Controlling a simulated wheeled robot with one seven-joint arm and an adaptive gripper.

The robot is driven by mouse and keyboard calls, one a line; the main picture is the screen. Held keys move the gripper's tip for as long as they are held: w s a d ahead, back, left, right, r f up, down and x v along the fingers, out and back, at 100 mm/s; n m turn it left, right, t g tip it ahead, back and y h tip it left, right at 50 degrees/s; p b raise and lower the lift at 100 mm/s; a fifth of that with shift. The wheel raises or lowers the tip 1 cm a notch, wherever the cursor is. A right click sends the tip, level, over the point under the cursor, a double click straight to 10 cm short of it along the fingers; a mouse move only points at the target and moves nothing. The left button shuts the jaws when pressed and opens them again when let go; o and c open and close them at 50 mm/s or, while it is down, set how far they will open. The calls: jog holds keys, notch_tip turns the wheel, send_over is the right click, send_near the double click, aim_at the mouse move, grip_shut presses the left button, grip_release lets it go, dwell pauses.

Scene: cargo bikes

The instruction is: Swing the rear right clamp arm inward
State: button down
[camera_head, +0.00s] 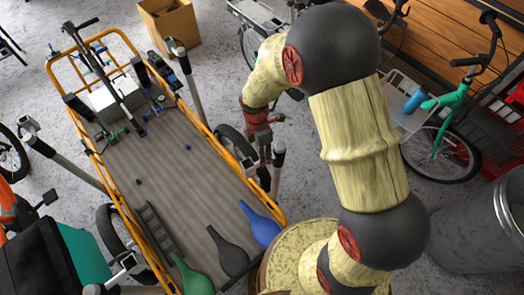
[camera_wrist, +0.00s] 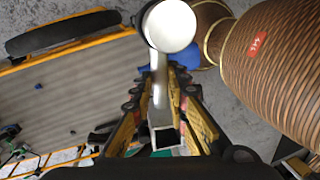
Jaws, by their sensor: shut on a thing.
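The cargo bed (camera_head: 165,180) has a grey ribbed floor and an orange tube frame. A grey clamp arm (camera_head: 277,170) with a dark joint stands upright beside the bed's right rail, towards the near end. My gripper (camera_head: 264,160) is at this clamp arm. In the wrist view, my gripper (camera_wrist: 165,105) has its fingers on both sides of the pale clamp arm (camera_wrist: 160,88) and is shut on it. The arm's round white end (camera_wrist: 172,25) points at the camera. The finger contact is partly hidden in the head view.
Another clamp post (camera_head: 188,80) stands farther up the right rail, and one on the left (camera_head: 60,152). Green (camera_head: 192,277), dark grey (camera_head: 228,252) and blue (camera_head: 260,225) bulb-shaped things lie at the bed's near end. A metal bin (camera_head: 480,225) is at the right.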

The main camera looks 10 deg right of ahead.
jog(key=shift+s+d+n+p, duration=0.2)
jog(key=shift+s+n+p, duration=0.3)
jog(key=shift+n, duration=0.5)
jog(key=c, duration=1.7)
grip_release()
jog(key=shift+s, duration=0.1)
jog(key=shift+c, duration=0.2)
notch_tip(320, 180, up, 12)
jog(key=w+a, duration=0.1)
jog(key=w, duration=0.1)
jog(key=shift+f, duration=0.15)
